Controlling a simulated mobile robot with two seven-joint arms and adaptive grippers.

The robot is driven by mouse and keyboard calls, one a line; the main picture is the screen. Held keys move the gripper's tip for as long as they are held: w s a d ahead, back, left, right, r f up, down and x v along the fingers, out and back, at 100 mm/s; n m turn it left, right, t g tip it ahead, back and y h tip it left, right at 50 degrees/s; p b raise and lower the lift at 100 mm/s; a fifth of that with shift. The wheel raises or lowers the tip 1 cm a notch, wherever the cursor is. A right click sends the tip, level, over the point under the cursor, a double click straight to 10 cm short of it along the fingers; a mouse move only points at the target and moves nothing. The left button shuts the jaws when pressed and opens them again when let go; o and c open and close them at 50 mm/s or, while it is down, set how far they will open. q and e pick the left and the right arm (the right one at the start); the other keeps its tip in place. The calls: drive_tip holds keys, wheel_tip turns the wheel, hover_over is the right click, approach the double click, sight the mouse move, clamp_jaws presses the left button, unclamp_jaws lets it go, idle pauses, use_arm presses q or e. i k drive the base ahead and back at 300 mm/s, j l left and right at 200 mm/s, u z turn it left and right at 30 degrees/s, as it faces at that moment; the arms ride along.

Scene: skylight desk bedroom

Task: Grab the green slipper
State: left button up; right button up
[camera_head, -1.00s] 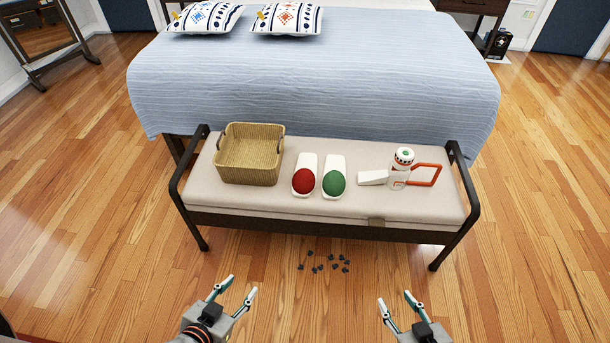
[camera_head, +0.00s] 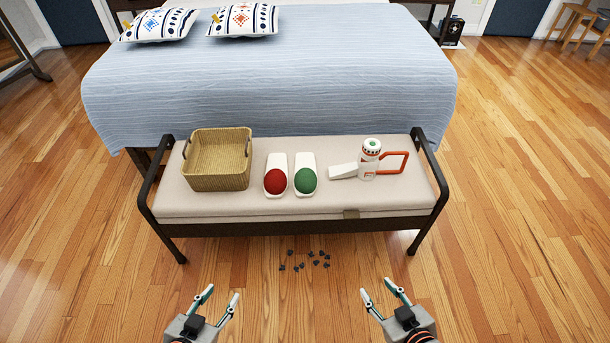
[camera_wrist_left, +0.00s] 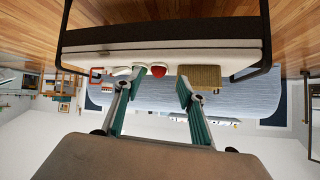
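The green slipper (camera_head: 306,181), white with a green toe, lies on the cushioned bench (camera_head: 215,205). The red slipper (camera_head: 276,181) lies just to its left, with a red toe. My left gripper (camera_head: 222,300) is open and empty above the floor in front of the bench, below and left of the slippers. My right gripper (camera_head: 376,288) is open and empty, below and right of the green slipper. The left wrist view is upside down and shows the left gripper (camera_wrist_left: 157,88) open, with the red slipper (camera_wrist_left: 158,70) between its fingers in the distance.
A wicker basket (camera_head: 217,160) stands at the left of the bench. A white device with a red handle (camera_head: 370,162) is right of the slippers. Dark metal rails close both bench ends. Several small dark bits (camera_head: 304,261) lie on the floor. The bed (camera_head: 270,90) is behind.

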sight(305, 184)
drive_tip(key=i+j+z, duration=0.4)
drive_tip(key=i+j, duration=0.15)
drive_tip(key=i+j+z, duration=0.35)
drive_tip(key=i+j, duration=0.15)
drive_tip(key=j, duration=0.25)
